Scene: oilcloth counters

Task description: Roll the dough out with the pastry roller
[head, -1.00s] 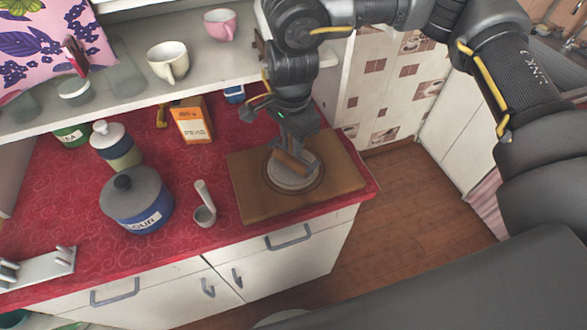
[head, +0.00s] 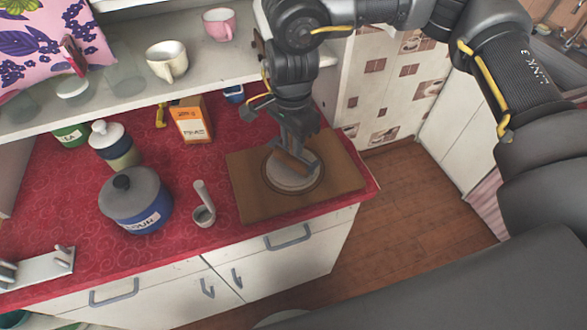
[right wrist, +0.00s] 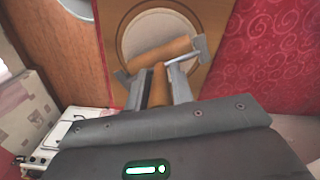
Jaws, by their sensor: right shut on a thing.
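The dough (head: 291,181) is a pale flat disc lying on the brown wooden board (head: 248,203), inside a darker ring marked on the board. My right gripper (head: 291,143) comes down from above and is shut on the pastry roller (head: 293,162). The roller has a wooden cylinder, which is over the dough; I cannot tell for sure whether it touches it. In the right wrist view the roller's cylinder (right wrist: 158,54) lies across the dough (right wrist: 155,27), with its wooden handle between the fingers (right wrist: 159,85). My left gripper is not in view.
A blue flour pot (head: 136,200) and a small white scoop (head: 203,206) stand left of the board. An orange carton (head: 191,120) and a lidded jar (head: 115,146) stand behind. A shelf (head: 118,88) with cups overhangs the back. The counter's front edge is close to the board.

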